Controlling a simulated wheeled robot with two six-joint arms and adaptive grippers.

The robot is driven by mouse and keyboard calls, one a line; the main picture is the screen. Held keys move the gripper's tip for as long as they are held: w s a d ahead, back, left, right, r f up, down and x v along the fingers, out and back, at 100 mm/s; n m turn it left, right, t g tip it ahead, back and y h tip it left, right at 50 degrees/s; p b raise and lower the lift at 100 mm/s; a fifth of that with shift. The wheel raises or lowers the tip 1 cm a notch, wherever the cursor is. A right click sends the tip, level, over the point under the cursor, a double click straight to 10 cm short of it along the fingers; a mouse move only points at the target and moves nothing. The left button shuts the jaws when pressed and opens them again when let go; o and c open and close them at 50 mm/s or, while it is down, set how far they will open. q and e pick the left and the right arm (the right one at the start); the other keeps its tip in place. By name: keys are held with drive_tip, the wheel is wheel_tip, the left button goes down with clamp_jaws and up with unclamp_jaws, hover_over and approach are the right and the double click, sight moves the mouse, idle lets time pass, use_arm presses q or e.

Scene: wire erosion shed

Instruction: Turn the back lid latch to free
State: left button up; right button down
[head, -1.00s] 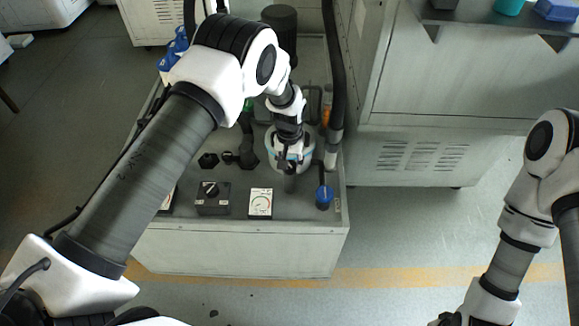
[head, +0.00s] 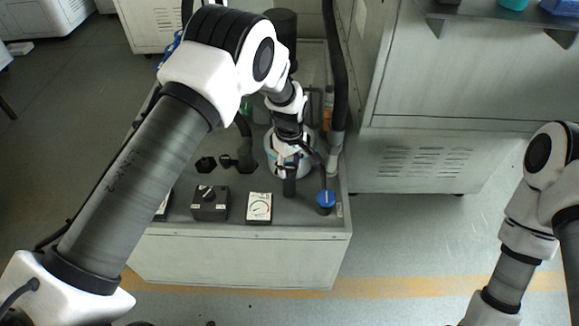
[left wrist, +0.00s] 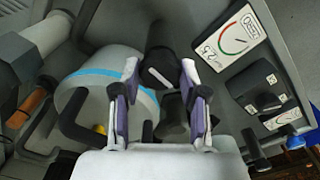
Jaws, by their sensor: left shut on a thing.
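My left gripper (head: 290,165) reaches down over the front right of the machine top, beside a white canister with a blue band (head: 272,160). In the left wrist view, my two left fingers (left wrist: 160,88) stand on either side of a dark, blunt handle (left wrist: 160,66), which I take to be the latch, and they are shut on it. The dark piece (head: 290,187) also shows just below the gripper in the head view. The canister (left wrist: 75,100) is close on the left in the wrist view. Its lid and the latch's base are partly hidden. My right gripper is out of the picture.
A blue-topped knob (head: 326,198) stands just right of the gripper. A white dial gauge (head: 259,207) and a black switch box (head: 210,203) sit on the front left. A thick dark hose (head: 337,90) runs upright behind. A large cabinet (head: 425,160) stands right.

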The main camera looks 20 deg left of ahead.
sight(290, 167)
use_arm(q)
drive_tip(key=shift+f+n, duration=0.1)
drive_tip(key=shift+n, duration=0.5)
drive_tip(key=o, duration=1.1)
drive_tip(key=shift+o, duration=0.2)
wheel_tip(290, 167, up, 12)
